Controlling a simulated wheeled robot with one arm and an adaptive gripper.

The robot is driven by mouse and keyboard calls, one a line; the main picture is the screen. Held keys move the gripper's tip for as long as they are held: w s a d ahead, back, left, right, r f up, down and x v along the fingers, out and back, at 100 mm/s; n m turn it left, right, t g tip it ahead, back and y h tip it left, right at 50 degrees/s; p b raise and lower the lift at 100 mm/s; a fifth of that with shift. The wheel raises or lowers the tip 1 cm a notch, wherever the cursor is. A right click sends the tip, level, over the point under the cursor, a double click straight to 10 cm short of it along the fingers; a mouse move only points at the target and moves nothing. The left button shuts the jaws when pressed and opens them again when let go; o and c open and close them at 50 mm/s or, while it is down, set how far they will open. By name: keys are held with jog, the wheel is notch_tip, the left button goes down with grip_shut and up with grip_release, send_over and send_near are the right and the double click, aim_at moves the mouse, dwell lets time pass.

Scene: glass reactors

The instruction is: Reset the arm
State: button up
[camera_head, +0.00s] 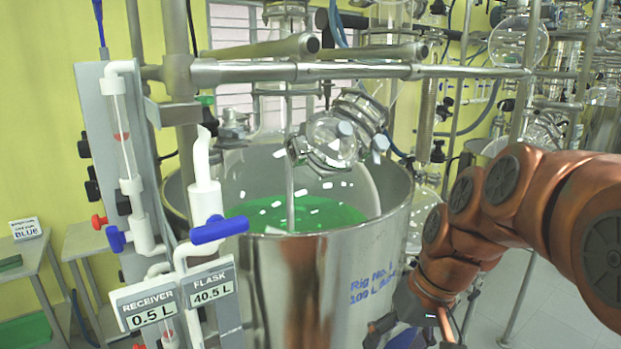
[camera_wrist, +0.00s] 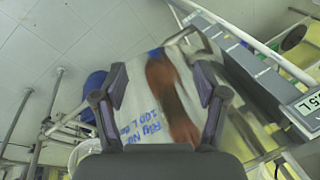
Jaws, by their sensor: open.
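My arm (camera_head: 482,208) is copper-coloured and reaches in from the right, bending down beside the steel vessel (camera_head: 312,290). My gripper (camera_wrist: 160,88) shows in the wrist view with its two dark fingers apart and nothing between them. In the head view the gripper (camera_head: 410,328) is low at the bottom edge, partly cut off, just right of the vessel wall. The vessel's shiny wall with blue lettering (camera_wrist: 148,112) lies beyond the fingers in the wrist view and mirrors my arm. I cannot tell the exact gap to it.
Green liquid (camera_head: 300,214) and glassware (camera_head: 330,140) are in the vessel's open top. A metal crossbar (camera_head: 350,70) runs above. Valves with blue handles (camera_head: 218,229) and signs reading Receiver 0.5 L (camera_head: 148,302) and Flask 40.5 L (camera_head: 208,287) stand left. Tiled floor (camera_head: 545,315) is open at lower right.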

jog(key=s+d+f+h, duration=0.1)
jog(key=s+f, duration=0.2)
jog(key=s, duration=0.3)
jog(key=s+d+f+g+h, duration=0.1)
jog(key=s+d+f, duration=0.1)
jog(key=s, duration=0.4)
jog(key=s+d+f+g+h, duration=0.1)
jog(key=s+d+f, duration=0.1)
jog(key=s+f, duration=0.2)
jog(key=s, duration=0.3)
jog(key=shift+f+m, duration=0.3)
jog(key=shift+m, duration=0.1)
